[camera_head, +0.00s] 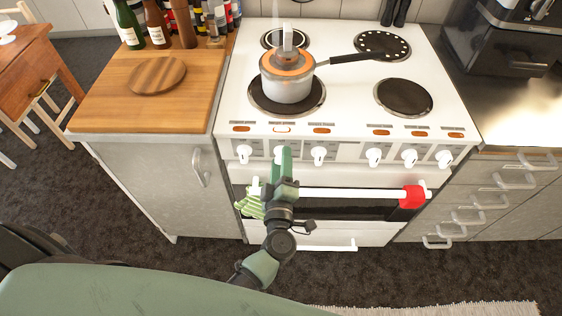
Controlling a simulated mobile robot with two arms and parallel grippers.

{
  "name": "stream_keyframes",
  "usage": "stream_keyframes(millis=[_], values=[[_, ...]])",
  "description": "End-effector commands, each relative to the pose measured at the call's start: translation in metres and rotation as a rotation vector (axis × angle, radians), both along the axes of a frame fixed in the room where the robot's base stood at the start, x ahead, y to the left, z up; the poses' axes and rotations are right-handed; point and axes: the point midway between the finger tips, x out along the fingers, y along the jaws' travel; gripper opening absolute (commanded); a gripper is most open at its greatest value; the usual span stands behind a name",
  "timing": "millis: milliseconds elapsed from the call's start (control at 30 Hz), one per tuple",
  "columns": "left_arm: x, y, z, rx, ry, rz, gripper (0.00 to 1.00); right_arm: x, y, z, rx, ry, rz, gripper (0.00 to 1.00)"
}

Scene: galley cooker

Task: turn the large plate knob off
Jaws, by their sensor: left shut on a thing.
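The white cooker (350,80) has a row of white knobs on its front panel. My left gripper (283,156) reaches up from below to the second knob from the left and is shut on it, hiding most of it. The first knob (244,153) and third knob (319,154) stand free on either side. Labels above the knobs are too small to read. The indicator above the gripped knob (281,129) looks pale, while the others look orange. A lidded saucepan (289,86) stands on the front left plate (257,99). My right gripper is not in view.
The oven rail (350,193) runs below the knobs, with a striped cloth (250,205) and a red item (412,196) on it. A wooden counter (105,105) with bottles (157,24) is at left. Drawers (480,200) are at right. The saucepan handle (358,58) points right.

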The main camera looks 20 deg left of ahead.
Motion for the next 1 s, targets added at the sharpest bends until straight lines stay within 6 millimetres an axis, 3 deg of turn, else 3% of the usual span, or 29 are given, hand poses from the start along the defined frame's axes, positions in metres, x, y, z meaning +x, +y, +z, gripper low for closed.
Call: stream_keyframes(millis=[500,1000], values=[[0.000,0.000,-0.001,-0.368,-0.106,0.000,0.05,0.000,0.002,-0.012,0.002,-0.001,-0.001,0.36],[0.000,0.000,0.000,-0.470,-0.135,0.000,0.05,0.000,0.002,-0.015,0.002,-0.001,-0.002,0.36]])
